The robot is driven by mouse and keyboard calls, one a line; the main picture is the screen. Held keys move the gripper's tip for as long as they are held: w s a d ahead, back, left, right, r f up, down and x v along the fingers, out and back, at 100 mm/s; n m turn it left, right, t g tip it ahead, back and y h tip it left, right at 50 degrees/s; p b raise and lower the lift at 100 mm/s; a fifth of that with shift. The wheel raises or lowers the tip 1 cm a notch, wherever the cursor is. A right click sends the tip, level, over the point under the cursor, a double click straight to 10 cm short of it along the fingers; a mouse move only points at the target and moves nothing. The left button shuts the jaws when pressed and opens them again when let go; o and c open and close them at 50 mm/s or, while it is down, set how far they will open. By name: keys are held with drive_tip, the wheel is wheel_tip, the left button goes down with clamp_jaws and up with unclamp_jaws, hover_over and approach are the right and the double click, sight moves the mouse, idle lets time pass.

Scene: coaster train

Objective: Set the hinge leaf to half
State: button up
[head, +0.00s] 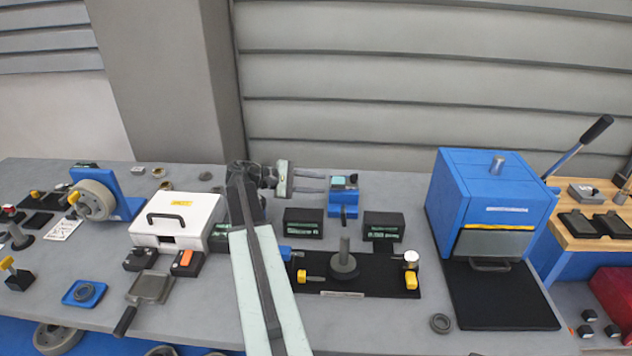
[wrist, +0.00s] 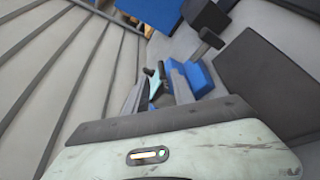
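A small blue fixture (head: 343,203) stands near the back of the grey bench, right of my gripper. A pale teal and dark part (head: 345,180) sits on its top; it may be the hinge leaf, but its angle is too small to read. My gripper (head: 325,180) is open, its two fingers pointing right towards the top of the fixture. In the wrist view, the teal part (wrist: 153,84) shows between the fingertips (wrist: 153,80), and the blue fixture (wrist: 202,76) lies just beyond the right finger. I see no contact for certain.
Two dark display boxes (head: 304,222) (head: 383,225) stand in front of the fixture on both sides. A black board with a post (head: 345,262) lies nearer. A blue press-like box (head: 482,200) stands to the right, and a white case (head: 178,220) to the left. A ribbed wall rises behind.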

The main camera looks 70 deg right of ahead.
sight(334, 184)
drive_tip(key=shift+d+b+x, duration=0.2)
drive_tip(key=shift+b+x, duration=0.85)
drive_tip(key=shift+x, duration=2.55)
drive_tip(key=shift+w, duration=0.2)
clamp_jaws()
drive_tip(key=shift+a+f, duration=0.1)
